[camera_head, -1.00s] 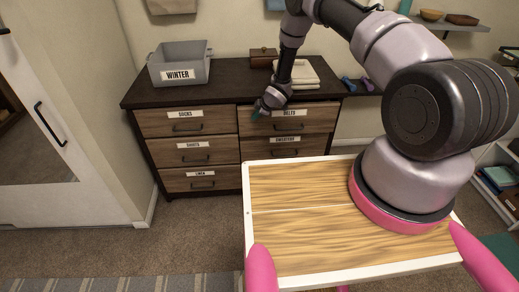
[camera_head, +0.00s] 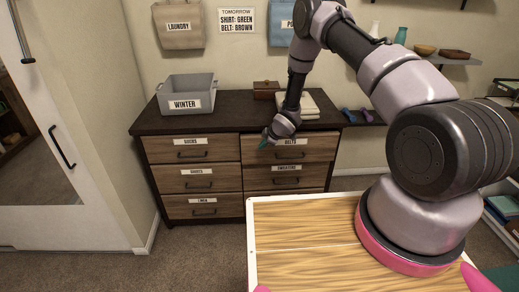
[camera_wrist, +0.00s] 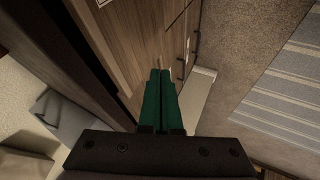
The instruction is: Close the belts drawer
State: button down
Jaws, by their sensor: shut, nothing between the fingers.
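The belts drawer (camera_head: 318,150) is the top right drawer of a dark-topped dresser, with a white BELTS label and a dark bar handle. Its front looks about in line with the socks drawer (camera_head: 165,153) beside it; I cannot tell whether a small gap remains. My gripper (camera_head: 264,142) is at the left part of the belts drawer front, left of the label, and covers some of it. In the wrist view its green fingers (camera_wrist: 160,75) are together and empty, pointing along the wooden fronts. Whether the tips touch the drawer is unclear.
A grey WINTER bin (camera_head: 185,95), a brown box (camera_head: 266,90) and folded cream cloth (camera_head: 310,104) sit on the dresser top (camera_head: 225,112). The sweaters drawer (camera_head: 300,184) is directly below. A wood-topped table (camera_head: 300,240) with a white rim stands in front.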

jog(key=v, duration=0.5)
jog(key=s+d+f+m+g+h, duration=0.4)
jog(key=s+d+f+m+g, duration=0.2)
jog(key=s+d+f+m, duration=0.65)
jog(key=s+a+m+g+y, duration=0.2)
jog(key=s+m+y, duration=0.2)
jog(key=s, duration=0.2)
jog(key=s+a+m+g+y, duration=0.2)
jog(key=s+m+g+y, duration=0.1)
jog(key=s+m, duration=0.25)
jog(key=w+a+r+m+t+y, duration=0.2)
jog(key=w+a+m+t+y, duration=0.15)
jog(key=m+y, duration=0.3)
jog(key=m+t+h, duration=1.4)
jog(key=m+t, duration=0.6)
jog(key=m, duration=0.4)
send_near(322, 142)
jog(key=w, duration=0.6)
jog(key=shift+w+a+r, duration=0.15)
jog(key=shift+w, duration=0.25)
